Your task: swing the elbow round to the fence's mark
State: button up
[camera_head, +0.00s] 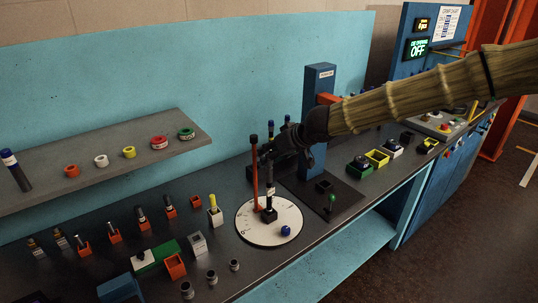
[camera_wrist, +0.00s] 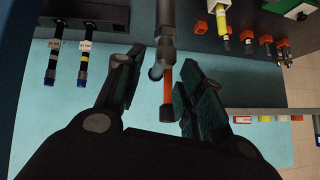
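A white round dial (camera_head: 254,232) with dark marks lies on the bench. A dark upright fitting (camera_head: 269,195) stands in a small block on it; a blue ball (camera_head: 286,230) sits at its front right. A tall orange post with a black cap (camera_head: 255,180) stands just left of the fitting. My gripper (camera_head: 268,157) is at the fitting's upper end. In the wrist view my gripper (camera_wrist: 160,65) has its fingers apart on both sides of the grey fitting (camera_wrist: 167,35), with gaps showing. I cannot read the dial's marks.
A blue column (camera_head: 317,120) stands close behind my gripper. A grey shelf (camera_head: 100,170) with coloured rings is at the left. Several small holders and fittings (camera_head: 198,243) crowd the bench left of the dial.

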jog(key=shift+x, duration=0.95)
jog(key=c, duration=0.6)
